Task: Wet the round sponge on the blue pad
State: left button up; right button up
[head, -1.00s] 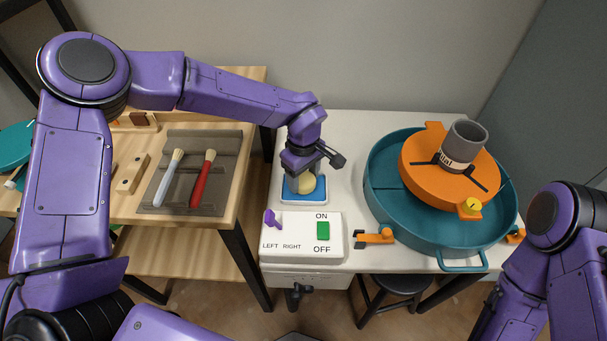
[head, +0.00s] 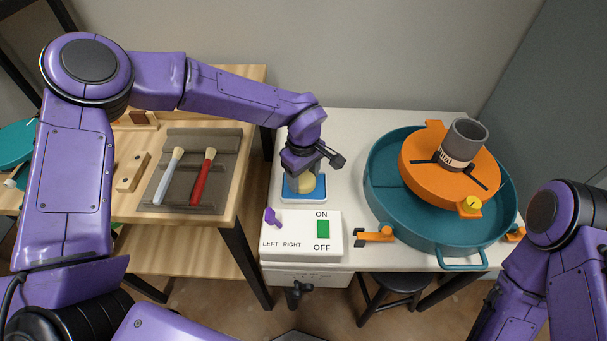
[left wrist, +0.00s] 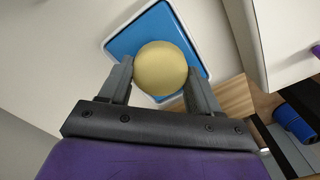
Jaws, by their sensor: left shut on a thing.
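The round yellow sponge (head: 307,184) is at the blue pad (head: 290,194), which lies in a white tray on the white table. My left gripper (head: 312,172) comes down over the pad and is shut on the sponge. In the left wrist view the sponge (left wrist: 161,69) sits between the two fingers of my left gripper (left wrist: 160,82), with the blue pad (left wrist: 129,39) behind it. I cannot tell whether the sponge touches the pad. My right arm shows at the lower right, but its gripper is out of view.
A control box (head: 302,236) with a purple lever and green switch stands in front of the pad. To the right is a teal basin (head: 393,222) with an orange wheel (head: 420,176) and a grey cup (head: 465,142). Two brushes lie on a grey tray (head: 230,165) at left.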

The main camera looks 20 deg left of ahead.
aim_at(304, 178)
pick_arm(q)
jog(key=shift+s+f+p, duration=0.1)
jog(key=shift+f+p, duration=0.05)
jog(key=shift+p, duration=0.2)
dwell(1.2)
notch_tip(304, 178, up, 7)
jog(key=p, duration=0.8)
jog(key=shift+r, duration=0.2)
jog(key=shift+f, duration=0.1)
